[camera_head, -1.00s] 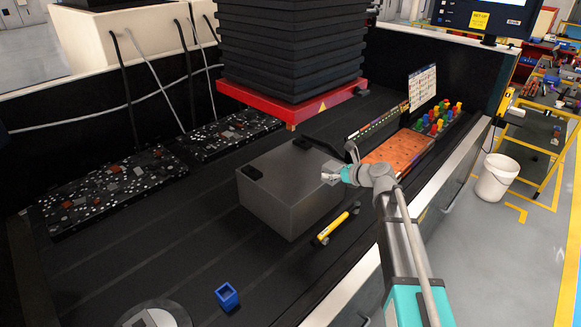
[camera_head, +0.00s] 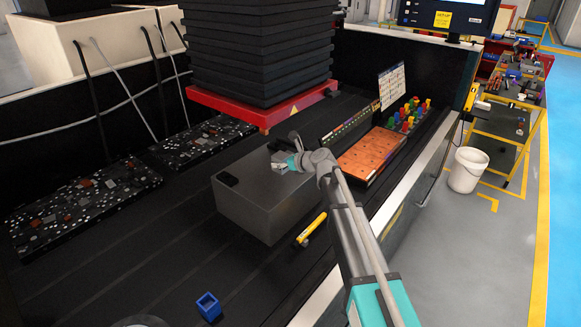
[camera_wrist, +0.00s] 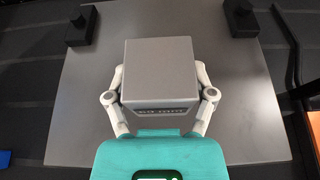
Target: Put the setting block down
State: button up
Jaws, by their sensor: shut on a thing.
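The setting block (camera_wrist: 158,70) is a plain grey block with dark lettering on its near face, seen from above in the wrist view. My gripper (camera_wrist: 158,92) is shut on it, one finger on each side. In the head view my gripper (camera_head: 282,162) is over the far right part of a large grey box (camera_head: 250,208). The box's flat top (camera_wrist: 82,125) fills much of the wrist view under the block. I cannot tell whether the block's underside touches that top.
Small black pieces (camera_wrist: 80,25) (camera_wrist: 240,20) sit at corners of the box top. A stack of black plates on a red base (camera_head: 255,112) is behind the box. A yellow-handled tool (camera_head: 311,229), a blue square cup (camera_head: 208,306) and an orange tray (camera_head: 372,156) are around it.

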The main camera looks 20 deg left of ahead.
send_over(268, 171)
jog(key=d, duration=0.1)
jog(key=shift+s, duration=0.15)
dwell(0.4)
jog(key=shift+w+a, duration=0.3)
jog(key=shift+a, duration=0.3)
jog(key=shift+f+b, duration=1.75)
jog(key=shift+b, duration=0.05)
jog(key=shift+f, duration=0.1)
jog(key=o, duration=1.3)
jog(key=shift+c, duration=0.2)
